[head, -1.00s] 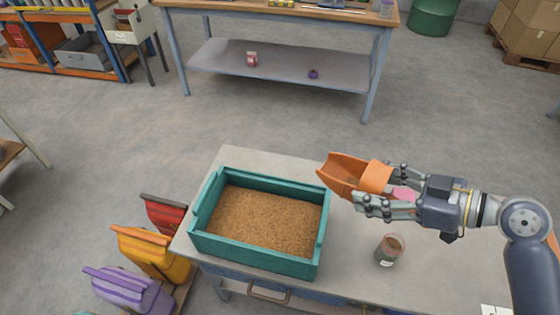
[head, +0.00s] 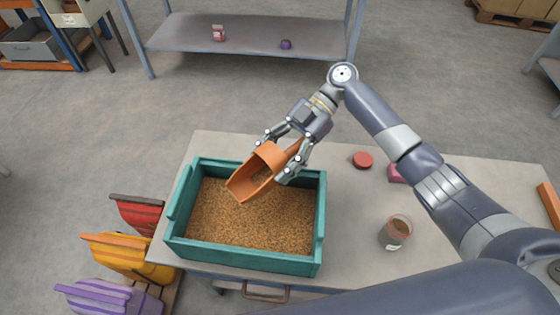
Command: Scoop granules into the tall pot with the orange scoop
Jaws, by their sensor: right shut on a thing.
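The orange scoop (head: 252,180) is held by my right gripper (head: 286,158), which is shut on its handle. The scoop is over the teal crate (head: 245,262), its mouth tilted down to the left toward the brown granules (head: 235,222). I cannot tell whether the scoop touches them. Its bowl looks empty. A clear pot (head: 396,232) with reddish-brown contents and a white label stands on the table right of the crate. My left gripper is not in view.
A red lid (head: 362,160) and a pink item (head: 396,174) lie on the table (head: 350,200) behind the pot. An orange bar (head: 550,205) lies at the right edge. Red, orange and purple bins (head: 130,255) stand left of the table. A shelf bench (head: 250,35) stands behind.

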